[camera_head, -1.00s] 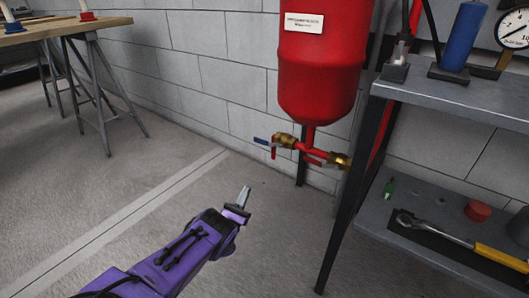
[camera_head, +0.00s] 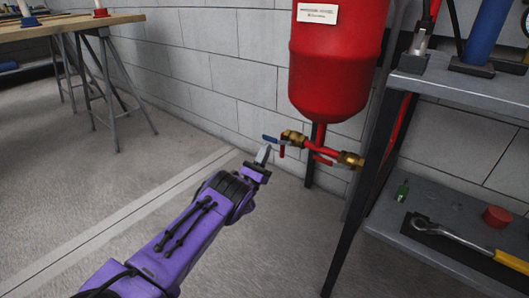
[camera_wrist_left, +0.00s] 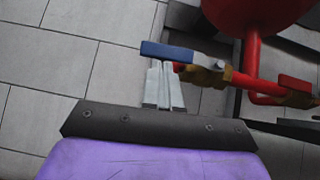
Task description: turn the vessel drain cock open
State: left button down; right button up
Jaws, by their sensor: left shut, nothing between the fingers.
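The red pressure vessel (camera_head: 337,62) hangs by the wall, with red pipework (camera_head: 318,147) and brass valves under it. The cock at the left end has a blue lever (camera_head: 270,139) and a brass body (camera_head: 294,138). A second brass valve (camera_head: 350,159) with a red lever (camera_head: 323,160) sits to the right. My left gripper (camera_head: 263,153) is shut and empty, just below and left of the blue lever. In the left wrist view its fingertips (camera_wrist_left: 161,66) are beside and partly behind the blue lever (camera_wrist_left: 167,51); contact cannot be told. My right gripper is not in view.
A steel shelf unit (camera_head: 470,95) stands to the right, its dark leg close to the valves. Its lower shelf holds a wrench (camera_head: 465,240) and a red cap (camera_head: 497,216). The floor at left is clear up to a trestle table (camera_head: 75,27).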

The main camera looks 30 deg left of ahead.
pick_arm(q)
jog(key=shift+r, duration=0.1)
jog(key=m+h, duration=0.1)
jog(key=r+m+h, duration=0.1)
jog(key=shift+a+r+m+p, duration=0.2)
jog(key=shift+r+m+p, duration=0.1)
jog(key=shift+p, duration=0.1)
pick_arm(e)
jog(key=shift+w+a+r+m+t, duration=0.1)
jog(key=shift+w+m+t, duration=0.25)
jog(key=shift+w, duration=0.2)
pick_arm(q)
jog(key=shift+w, duration=0.1)
pick_arm(e)
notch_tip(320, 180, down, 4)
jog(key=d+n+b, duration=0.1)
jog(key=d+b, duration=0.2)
jog(key=b, duration=0.1)
pick_arm(q)
jog(key=w+f+p+v, duration=0.2)
jog(key=p+v, duration=0.1)
jog(key=v, duration=1)
jog(key=shift+f, duration=0.2)
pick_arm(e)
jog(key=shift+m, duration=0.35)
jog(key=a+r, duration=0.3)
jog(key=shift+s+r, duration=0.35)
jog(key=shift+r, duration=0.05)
